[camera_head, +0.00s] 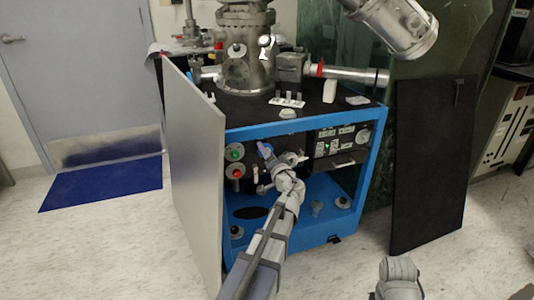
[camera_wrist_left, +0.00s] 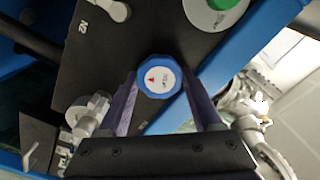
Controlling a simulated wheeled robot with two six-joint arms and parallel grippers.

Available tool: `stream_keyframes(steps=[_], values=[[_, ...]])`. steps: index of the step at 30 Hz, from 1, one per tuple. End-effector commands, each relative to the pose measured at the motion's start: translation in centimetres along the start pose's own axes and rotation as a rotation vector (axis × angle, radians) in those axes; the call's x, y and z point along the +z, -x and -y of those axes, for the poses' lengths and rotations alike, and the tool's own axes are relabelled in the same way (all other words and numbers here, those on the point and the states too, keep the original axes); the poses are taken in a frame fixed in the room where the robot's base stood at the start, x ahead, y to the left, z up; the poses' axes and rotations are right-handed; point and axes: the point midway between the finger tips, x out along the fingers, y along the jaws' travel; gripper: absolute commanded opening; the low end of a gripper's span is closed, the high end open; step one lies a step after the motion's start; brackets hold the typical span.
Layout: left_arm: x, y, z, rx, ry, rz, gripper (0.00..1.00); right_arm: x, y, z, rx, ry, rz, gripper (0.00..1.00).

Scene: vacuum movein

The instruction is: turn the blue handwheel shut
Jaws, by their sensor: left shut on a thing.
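The blue handwheel (camera_wrist_left: 158,76) has a scalloped rim and a white face with a red triangle mark. It is mounted on a dark panel (camera_wrist_left: 105,75). In the wrist view my left gripper (camera_wrist_left: 160,98) has one finger on each side of the wheel and is shut on its rim. In the head view the left gripper (camera_head: 270,158) reaches the panel inside the blue-framed cart, and the handwheel (camera_head: 264,148) shows only small there.
A green button (camera_head: 235,152) and a red button (camera_head: 237,171) sit left of the wheel. A grey door panel (camera_head: 195,170) stands open at the cart's left. The blue frame (camera_head: 372,150) bounds the right side. A black panel (camera_head: 430,165) stands farther right.

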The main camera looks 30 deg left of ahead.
Motion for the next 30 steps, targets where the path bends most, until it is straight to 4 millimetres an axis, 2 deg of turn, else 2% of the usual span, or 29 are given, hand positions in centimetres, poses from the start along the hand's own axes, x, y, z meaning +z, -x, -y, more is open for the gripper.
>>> stream_keyframes(steps=[30], values=[[0.13, 0.04, -0.23, 0.001, -0.964, 0.000, 0.11, -0.01, -0.24, 0.02, 0.000, -0.001, 0.000, 0.50]])
